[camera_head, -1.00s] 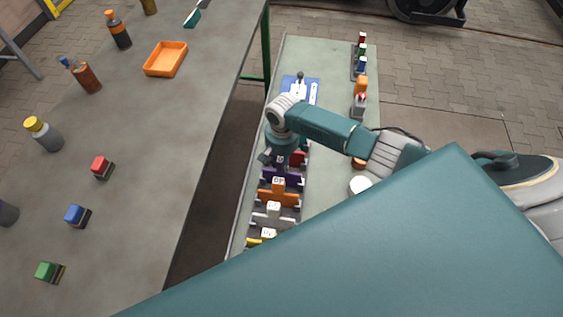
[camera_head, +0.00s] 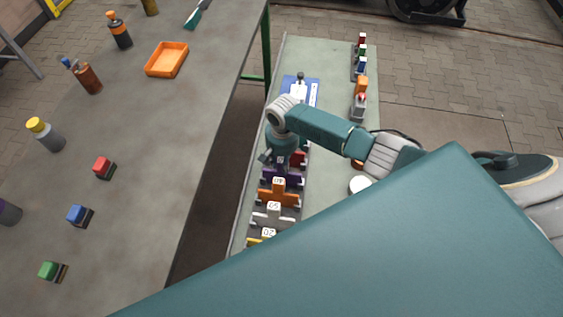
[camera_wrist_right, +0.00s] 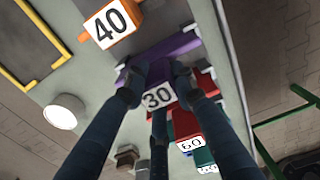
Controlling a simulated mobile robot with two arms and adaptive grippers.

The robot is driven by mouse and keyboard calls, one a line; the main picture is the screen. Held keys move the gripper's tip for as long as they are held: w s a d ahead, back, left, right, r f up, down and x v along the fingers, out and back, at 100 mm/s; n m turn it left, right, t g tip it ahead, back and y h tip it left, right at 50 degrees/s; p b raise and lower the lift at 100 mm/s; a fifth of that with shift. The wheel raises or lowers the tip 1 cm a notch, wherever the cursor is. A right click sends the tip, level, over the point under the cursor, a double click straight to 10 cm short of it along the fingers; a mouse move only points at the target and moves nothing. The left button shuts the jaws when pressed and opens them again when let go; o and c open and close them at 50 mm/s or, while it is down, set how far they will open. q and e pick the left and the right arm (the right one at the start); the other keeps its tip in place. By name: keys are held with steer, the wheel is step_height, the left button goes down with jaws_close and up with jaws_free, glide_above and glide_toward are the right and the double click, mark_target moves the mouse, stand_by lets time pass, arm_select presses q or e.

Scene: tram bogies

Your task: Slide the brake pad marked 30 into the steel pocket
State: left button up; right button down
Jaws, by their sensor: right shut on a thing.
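The purple brake pad marked 30 (camera_head: 283,180) stands in a row of coloured pads on the narrow grey bench. It also shows in the right wrist view (camera_wrist_right: 158,97), its white number block between the dark fingers. My right gripper (camera_head: 276,158) reaches down from above and is shut on this pad; its fingertips (camera_wrist_right: 155,82) touch around the block. The pad appears to sit low between its end supports; I cannot tell whether it is lifted. A blue plate with a steel fixture (camera_head: 299,90) lies beyond the row; I cannot make out a pocket there. My left gripper is not in view.
Orange pad 40 (camera_head: 278,195), a pale pad marked 50 (camera_head: 273,216) and a yellow pad (camera_head: 266,237) stand on the near side; a red pad (camera_head: 299,160) on the far side. A white round object (camera_head: 359,186) and small blocks line the bench's right side.

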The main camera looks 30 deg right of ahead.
stand_by(0.4)
steer(key=c, duration=1.3)
jaws_free()
steer(key=shift+r, duration=0.1)
steer(key=shift+c, duration=0.2)
step_height(320, 180, up, 10)
